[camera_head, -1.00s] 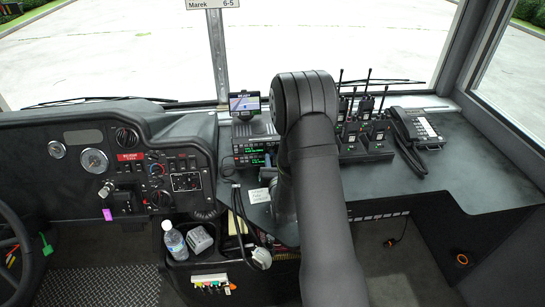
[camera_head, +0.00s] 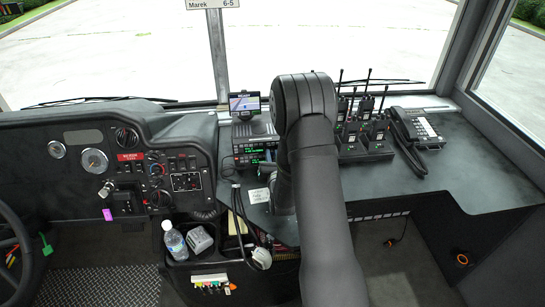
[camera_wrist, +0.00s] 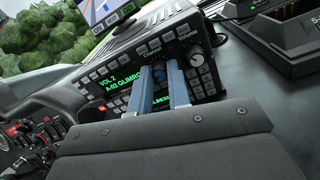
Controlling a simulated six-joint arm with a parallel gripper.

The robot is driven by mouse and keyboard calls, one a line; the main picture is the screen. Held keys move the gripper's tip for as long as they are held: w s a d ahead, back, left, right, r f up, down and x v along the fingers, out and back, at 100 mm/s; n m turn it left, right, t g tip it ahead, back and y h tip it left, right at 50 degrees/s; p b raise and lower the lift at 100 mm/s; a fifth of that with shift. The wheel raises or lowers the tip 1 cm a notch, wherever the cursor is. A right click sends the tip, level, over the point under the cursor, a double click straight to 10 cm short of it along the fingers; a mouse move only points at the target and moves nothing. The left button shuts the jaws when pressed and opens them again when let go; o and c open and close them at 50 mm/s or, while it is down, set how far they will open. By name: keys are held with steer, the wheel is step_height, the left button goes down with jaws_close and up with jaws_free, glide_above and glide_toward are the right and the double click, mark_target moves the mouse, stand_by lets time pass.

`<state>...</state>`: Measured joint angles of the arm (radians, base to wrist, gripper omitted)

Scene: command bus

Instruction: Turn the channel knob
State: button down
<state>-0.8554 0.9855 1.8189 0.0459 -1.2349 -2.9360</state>
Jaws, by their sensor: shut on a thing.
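The radio (camera_head: 240,148) is a dark box with green displays, under a small screen on the dash. In the wrist view its front (camera_wrist: 122,88) shows green text reading "VOL 2", rows of buttons and two knobs. The channel knob (camera_wrist: 159,74) sits under the "Channel" label, between the blue-grey fingers of my gripper (camera_wrist: 167,70). The fingers are shut on it and partly hide it and the lower display. The silver volume knob (camera_wrist: 195,58) is to the right, clear of the fingers. In the head view my arm hides most of the gripper.
A small screen (camera_head: 245,104) stands above the radio. Handheld radios (camera_head: 366,135) in chargers and a desk phone (camera_head: 418,127) stand on the right. A white note (camera_head: 259,195) lies on the counter in front. The counter at the far right (camera_head: 475,165) is bare.

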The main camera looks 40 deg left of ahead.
steer(key=m, duration=0.6)
steer(key=shift+f, duration=0.1)
steer(key=m, duration=1)
steer(key=shift+t, duration=0.3)
steer(key=shift+f+m, duration=0.1)
steer(key=shift+m, duration=1.9)
steer(key=c, duration=1.6)
jaws_free()
